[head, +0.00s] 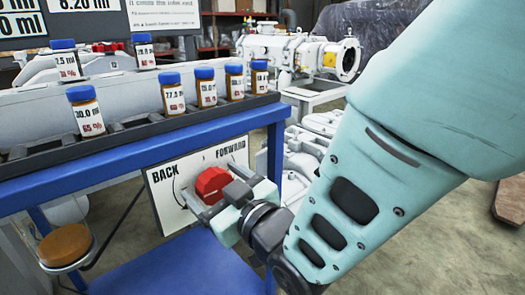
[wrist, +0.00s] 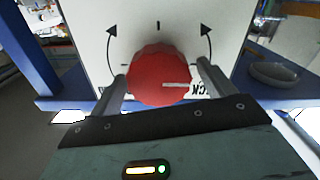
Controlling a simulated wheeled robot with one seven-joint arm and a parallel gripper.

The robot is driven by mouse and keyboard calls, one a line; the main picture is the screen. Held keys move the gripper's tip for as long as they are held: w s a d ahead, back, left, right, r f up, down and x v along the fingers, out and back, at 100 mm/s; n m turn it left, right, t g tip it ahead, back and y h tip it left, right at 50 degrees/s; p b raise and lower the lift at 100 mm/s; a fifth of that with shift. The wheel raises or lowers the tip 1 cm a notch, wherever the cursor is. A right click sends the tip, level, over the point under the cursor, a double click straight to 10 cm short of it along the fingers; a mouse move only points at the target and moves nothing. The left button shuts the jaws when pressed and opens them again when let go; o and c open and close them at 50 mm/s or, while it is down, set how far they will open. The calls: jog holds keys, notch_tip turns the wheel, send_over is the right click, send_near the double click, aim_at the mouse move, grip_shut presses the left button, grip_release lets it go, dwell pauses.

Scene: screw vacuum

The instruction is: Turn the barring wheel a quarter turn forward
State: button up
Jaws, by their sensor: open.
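The barring wheel is a red knob (head: 211,184) on a white panel (head: 169,193) marked BACK at left and FORWARD at right, with curved arrows. The panel hangs at the front of a blue bench. In the wrist view the red knob (wrist: 159,75) fills the middle, with a pale pointer line on its face. My gripper (head: 208,194) is at the knob. In the wrist view its two fingers (wrist: 164,84) stand open, one on each side of the knob. I cannot tell whether they touch it. My gripper hides part of the panel.
Blue-capped bottles (head: 86,110) stand in a dark tray on the blue bench (head: 120,172). White pump machinery (head: 297,52) stands behind. Open floor lies at the right.

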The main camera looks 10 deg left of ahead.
jog(key=c, duration=1)
jog(key=shift+o, duration=0.2)
